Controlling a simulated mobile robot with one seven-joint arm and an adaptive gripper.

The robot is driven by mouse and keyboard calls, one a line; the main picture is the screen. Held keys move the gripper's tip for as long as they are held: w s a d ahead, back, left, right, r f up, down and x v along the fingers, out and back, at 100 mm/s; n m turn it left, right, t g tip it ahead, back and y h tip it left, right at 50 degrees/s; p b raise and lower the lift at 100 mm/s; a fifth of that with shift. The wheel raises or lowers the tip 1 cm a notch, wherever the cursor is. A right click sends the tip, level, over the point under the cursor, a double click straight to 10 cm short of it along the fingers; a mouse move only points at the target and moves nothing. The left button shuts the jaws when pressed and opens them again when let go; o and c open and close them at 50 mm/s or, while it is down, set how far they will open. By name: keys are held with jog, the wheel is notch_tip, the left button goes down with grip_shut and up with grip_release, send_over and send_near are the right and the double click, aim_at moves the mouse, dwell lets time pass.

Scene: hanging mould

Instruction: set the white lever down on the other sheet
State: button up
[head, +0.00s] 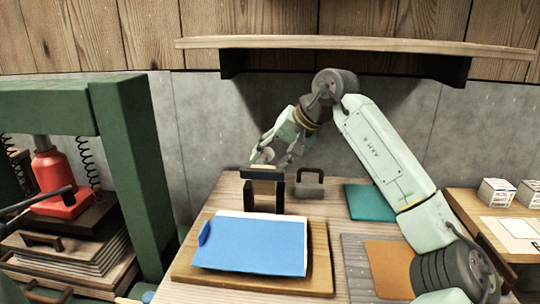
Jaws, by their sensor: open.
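My gripper (270,158) is open and points down just above a dark stand (262,192) with a pale-topped crossbar. A small whitish piece (267,155) shows between its fingers. It may be the white lever, but it is too small to be sure, and I cannot tell whether it touches the fingers or rests on the stand. A blue sheet (255,245) lies over a white sheet (228,214) on a wooden board in front of the stand. A teal sheet (369,202) lies to the right. I cannot tell which sheet is the other one.
A grey block with a handle (306,187) stands right of the stand. An orange sheet (389,268) lies on a grey slatted mat (355,262) at front right. A green press frame (133,170) rises at the left. A wooden shelf (350,44) hangs above my arm.

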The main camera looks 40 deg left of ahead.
jog(key=shift+a+f, duration=0.15)
jog(key=c, duration=0.9)
jog(key=shift+c, duration=0.8)
grip_shut()
